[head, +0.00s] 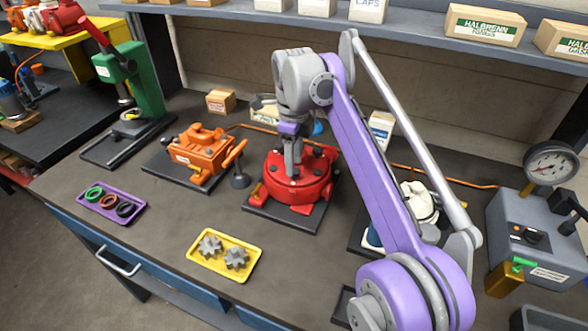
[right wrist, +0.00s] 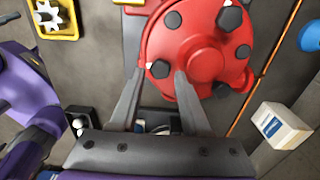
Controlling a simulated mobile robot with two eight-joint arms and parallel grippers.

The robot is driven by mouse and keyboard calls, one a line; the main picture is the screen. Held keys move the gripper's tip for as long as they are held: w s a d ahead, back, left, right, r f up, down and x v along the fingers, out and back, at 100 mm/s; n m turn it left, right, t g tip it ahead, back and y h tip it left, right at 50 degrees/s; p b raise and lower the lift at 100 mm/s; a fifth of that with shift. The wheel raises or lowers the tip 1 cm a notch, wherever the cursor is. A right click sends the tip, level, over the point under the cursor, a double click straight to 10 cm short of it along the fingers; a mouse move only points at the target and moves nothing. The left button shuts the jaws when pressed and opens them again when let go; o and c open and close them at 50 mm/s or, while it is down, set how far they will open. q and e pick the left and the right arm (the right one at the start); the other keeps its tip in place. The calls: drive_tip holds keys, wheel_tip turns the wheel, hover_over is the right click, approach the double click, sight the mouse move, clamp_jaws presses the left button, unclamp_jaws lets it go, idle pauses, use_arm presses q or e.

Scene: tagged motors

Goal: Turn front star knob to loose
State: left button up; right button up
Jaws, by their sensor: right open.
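The red round motor housing (head: 312,190) stands on a dark base plate on the bench. In the right wrist view the red housing (right wrist: 205,50) carries several dark knobs around its raised centre. One dark knob (right wrist: 160,69) lies between the fingertips of my right gripper (right wrist: 159,74), which is open. Contact cannot be told. In the head view my right gripper (head: 292,172) points down over the housing and hides part of its top. Which knob is the front star knob is not clear from any label. My left gripper is not in view.
An orange motor (head: 200,150) stands left of the red one. A yellow tray with grey gears (head: 224,262) and a purple tray with rings (head: 110,212) lie in front. A grey gauge box (head: 530,235) is at the right. An orange cable (right wrist: 268,75) runs behind.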

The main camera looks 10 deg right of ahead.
drive_tip(key=shift+f, duration=0.9)
drive_tip(key=shift+c, duration=0.4)
clamp_jaws()
